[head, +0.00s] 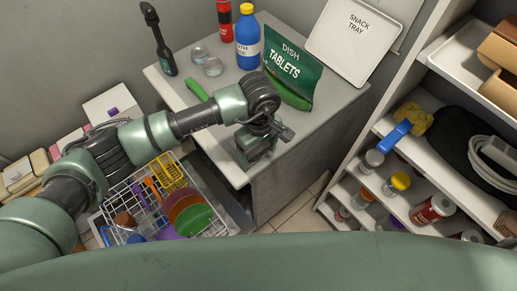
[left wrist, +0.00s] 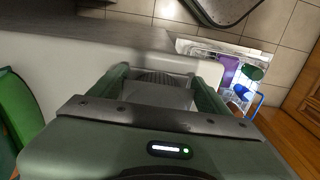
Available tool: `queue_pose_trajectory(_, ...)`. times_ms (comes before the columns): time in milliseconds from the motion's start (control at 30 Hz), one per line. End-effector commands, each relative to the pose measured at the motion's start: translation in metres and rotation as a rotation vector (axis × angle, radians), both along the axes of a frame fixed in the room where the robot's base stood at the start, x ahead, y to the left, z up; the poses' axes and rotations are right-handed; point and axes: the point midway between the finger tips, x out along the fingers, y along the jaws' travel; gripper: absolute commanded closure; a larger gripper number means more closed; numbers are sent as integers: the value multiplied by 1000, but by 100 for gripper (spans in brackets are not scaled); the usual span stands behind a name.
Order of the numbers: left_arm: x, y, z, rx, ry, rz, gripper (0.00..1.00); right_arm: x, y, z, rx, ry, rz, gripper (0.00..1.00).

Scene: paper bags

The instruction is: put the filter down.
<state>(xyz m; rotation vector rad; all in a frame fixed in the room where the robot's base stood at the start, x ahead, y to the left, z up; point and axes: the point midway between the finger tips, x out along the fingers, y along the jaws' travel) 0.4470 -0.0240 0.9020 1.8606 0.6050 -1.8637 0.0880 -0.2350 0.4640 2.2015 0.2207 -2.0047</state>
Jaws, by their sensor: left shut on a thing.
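My left gripper (head: 257,143) is over the front part of the grey counter (head: 335,98), close to its front edge. In the left wrist view the gripper (left wrist: 165,82) is shut on a grey thing with a dark ridged end, which appears to be the filter (left wrist: 158,95). Much of it is hidden by the gripper body. In the head view I cannot make the filter out, and I cannot tell whether it touches the counter. My right gripper is not in view.
A green dish tablets bag (head: 291,66), a blue bottle (head: 247,42) and a snack tray (head: 352,38) stand behind the gripper. A pulled-out dish rack (head: 128,192) is below, left of the counter. Shelves (head: 437,155) stand on the right.

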Motion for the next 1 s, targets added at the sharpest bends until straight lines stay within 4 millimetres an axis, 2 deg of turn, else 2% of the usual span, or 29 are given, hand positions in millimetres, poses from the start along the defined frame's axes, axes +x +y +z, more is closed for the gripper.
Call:
queue_pose_trajectory(333,0,0,-7,0,-3,0,66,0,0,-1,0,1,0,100)
queue_pose_trajectory(367,0,0,-6,0,-1,0,14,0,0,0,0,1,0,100)
queue_pose_trajectory(400,0,0,-6,0,-1,0,3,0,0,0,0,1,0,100)
queue_pose_trajectory(433,0,0,-6,0,-1,0,0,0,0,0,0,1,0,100)
queue_pose_trajectory(767,1,0,-2,0,-3,0,0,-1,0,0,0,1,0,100)
queue_pose_trajectory(867,2,0,9,-3,-5,0,0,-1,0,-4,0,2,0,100)
queue_pose_trajectory(1000,3,0,37,-3,-8,0,0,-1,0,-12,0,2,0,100)
